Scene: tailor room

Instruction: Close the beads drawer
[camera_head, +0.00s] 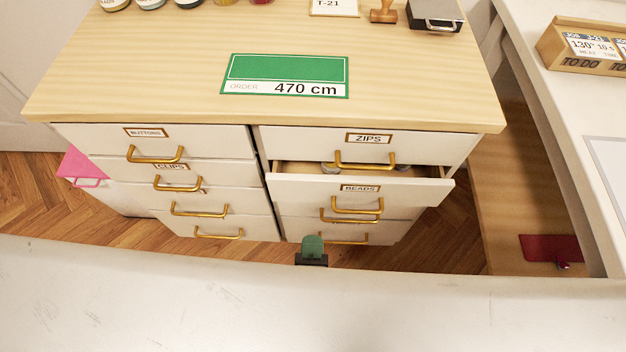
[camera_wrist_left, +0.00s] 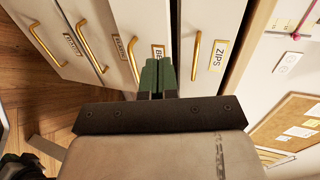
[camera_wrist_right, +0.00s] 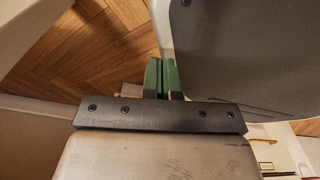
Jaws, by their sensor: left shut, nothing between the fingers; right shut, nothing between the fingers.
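The beads drawer (camera_head: 300,189) is in the right column of the cabinet, directly below the zips drawer (camera_head: 290,145). It is pulled out, and a narrow strip of its inside with small items shows above its front. Its gold handle (camera_head: 357,211) is below the label. My left gripper (camera_head: 312,243) is shut and empty, low in front of the right column. In the left wrist view its green fingertips (camera_wrist_left: 158,66) point at the beads drawer front (camera_wrist_left: 150,20), near the label; contact is unclear. My right gripper (camera_wrist_right: 162,66) is shut and empty above the floor, outside the head view.
The cabinet top (camera_head: 130,70) carries a green order card (camera_head: 285,75), with jars and a stamp at the back. The left column's drawers (camera_head: 220,143) look shut. A white table (camera_head: 590,120) stands at right. In the right wrist view a dark grey panel (camera_wrist_right: 240,45) is close.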

